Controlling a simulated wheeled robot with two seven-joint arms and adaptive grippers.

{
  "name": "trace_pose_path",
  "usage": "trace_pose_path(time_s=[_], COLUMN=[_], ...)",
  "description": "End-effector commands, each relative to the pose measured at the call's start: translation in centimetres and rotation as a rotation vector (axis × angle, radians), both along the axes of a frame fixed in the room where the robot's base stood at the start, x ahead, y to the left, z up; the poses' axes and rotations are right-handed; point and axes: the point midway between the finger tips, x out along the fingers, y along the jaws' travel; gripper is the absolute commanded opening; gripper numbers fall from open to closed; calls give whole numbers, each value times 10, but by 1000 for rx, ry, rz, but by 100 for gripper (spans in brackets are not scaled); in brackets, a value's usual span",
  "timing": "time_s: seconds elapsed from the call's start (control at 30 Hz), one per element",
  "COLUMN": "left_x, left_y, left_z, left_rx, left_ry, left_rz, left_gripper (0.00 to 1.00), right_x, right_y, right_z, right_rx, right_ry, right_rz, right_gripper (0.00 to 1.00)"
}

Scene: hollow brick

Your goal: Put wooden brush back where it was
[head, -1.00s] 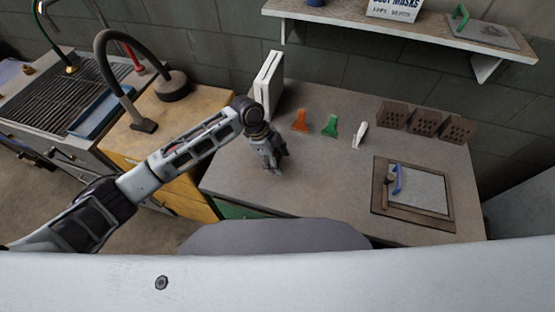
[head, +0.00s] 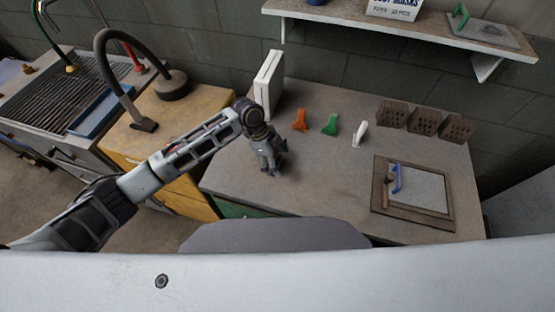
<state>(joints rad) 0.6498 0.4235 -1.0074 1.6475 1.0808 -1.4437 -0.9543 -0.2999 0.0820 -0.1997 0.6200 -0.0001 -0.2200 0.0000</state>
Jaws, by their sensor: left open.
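My left gripper (head: 270,170) points down over the left part of the grey worktop (head: 320,185). It is open, and I see nothing between its fingers. A brown, wooden-looking tool (head: 388,192) lies on the left side of a framed board (head: 418,188) at the right of the worktop. It may be the wooden brush, but it is too small to be sure. A blue-handled tool (head: 398,178) lies right beside it. My left gripper is well to the left of both. My right gripper is not in view.
The middle front of the worktop is clear.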

Motion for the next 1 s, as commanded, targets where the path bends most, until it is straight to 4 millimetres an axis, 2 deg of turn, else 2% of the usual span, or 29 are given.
trace_pose_path(time_s=[0.37, 1.0], left_x=[3, 13], left_y=[5, 37], left_z=[16, 97], left_rx=[-1, 0], left_ry=[-2, -1], left_rz=[1, 0], left_gripper=[82, 82], right_x=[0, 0], right_y=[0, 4], right_z=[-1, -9], right_rx=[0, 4], right_ry=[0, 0], right_rz=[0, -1], right_gripper=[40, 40])
